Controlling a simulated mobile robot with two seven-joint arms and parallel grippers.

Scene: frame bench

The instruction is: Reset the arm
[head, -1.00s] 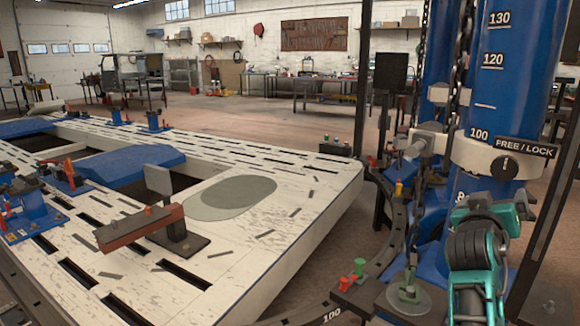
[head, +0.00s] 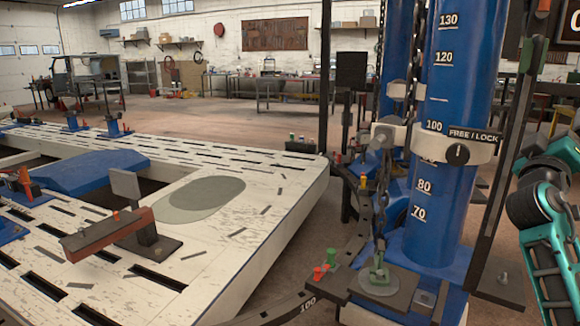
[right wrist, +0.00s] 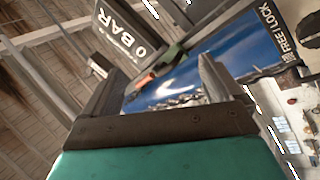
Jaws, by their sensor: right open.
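The blue column (head: 455,120) with its height scale stands right of centre in the head view. A pale collar (head: 425,143) wraps it near the 100 mark. The collar carries a black FREE / LOCK knob (head: 457,154). My right gripper (right wrist: 160,88) is open and empty in the right wrist view. Its fingers point toward the blue column (right wrist: 190,82), and the FREE / LOCK label shows at the upper right there. In the head view my teal right arm is at the right edge, apart from the column. My left gripper is not in view.
The white slotted bench (head: 270,200) fills the left, with blue clamps and a red-brown bar (head: 105,235) on a stand. A chain (head: 383,180) hangs beside the column. A curved dark rail (head: 270,308) with red and green pegs runs in front. Open floor lies behind.

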